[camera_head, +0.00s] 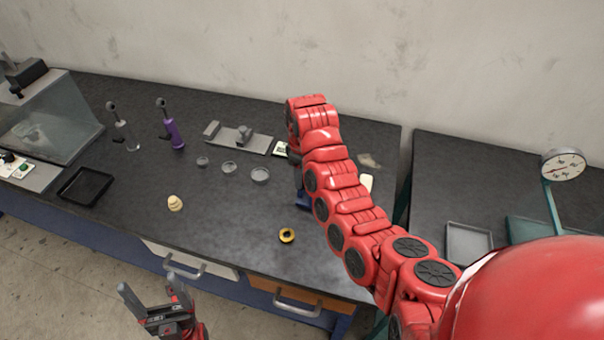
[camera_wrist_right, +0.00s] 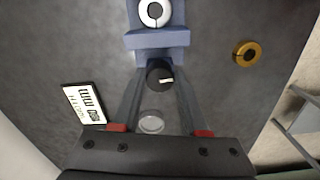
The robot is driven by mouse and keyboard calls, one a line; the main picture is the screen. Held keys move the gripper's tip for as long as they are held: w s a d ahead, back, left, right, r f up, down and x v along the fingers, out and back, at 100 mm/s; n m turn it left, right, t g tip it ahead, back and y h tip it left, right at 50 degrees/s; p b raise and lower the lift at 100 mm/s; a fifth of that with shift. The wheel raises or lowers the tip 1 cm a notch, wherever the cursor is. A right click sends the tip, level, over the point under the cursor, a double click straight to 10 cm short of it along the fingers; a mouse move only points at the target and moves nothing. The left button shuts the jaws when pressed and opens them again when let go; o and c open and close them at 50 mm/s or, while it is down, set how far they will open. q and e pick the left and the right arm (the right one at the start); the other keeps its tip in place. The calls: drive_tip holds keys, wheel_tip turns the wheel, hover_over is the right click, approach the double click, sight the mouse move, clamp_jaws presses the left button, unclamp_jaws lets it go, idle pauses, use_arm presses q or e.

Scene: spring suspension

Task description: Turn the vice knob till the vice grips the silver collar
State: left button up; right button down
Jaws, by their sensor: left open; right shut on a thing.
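In the right wrist view, the blue vice (camera_wrist_right: 157,42) is at the top centre, with the silver collar (camera_wrist_right: 154,13) on it at the picture's edge. I cannot tell whether the jaws touch the collar. The black vice knob (camera_wrist_right: 159,76), with a pale mark, sits between the fingertips of my right gripper (camera_wrist_right: 160,79), which is shut on it. In the head view, only a bit of the blue vice (camera_head: 303,200) shows beside my red right arm, which hides the knob, collar and right gripper. My left gripper (camera_head: 150,294) is open and empty, in front of the bench.
A brass ring (camera_head: 287,235) lies near the bench's front edge. A dial gauge (camera_head: 563,165) stands at right.

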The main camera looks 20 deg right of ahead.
drive_tip(key=shift+m, duration=0.5)
drive_tip(key=shift+c, duration=2.2)
unclamp_jaws()
drive_tip(key=shift+r, duration=0.1)
drive_tip(key=shift+r+p, duration=0.3)
wheel_tip(320, 180, up, 6)
drive_tip(key=shift+d+f+p, duration=0.1)
drive_tip(key=shift+d+p, duration=0.05)
drive_tip(key=shift+p, duration=0.5)
wheel_tip(320, 180, up, 11)
drive_tip(key=shift+b, duration=0.4)
drive_tip(key=shift+f, duration=0.2)
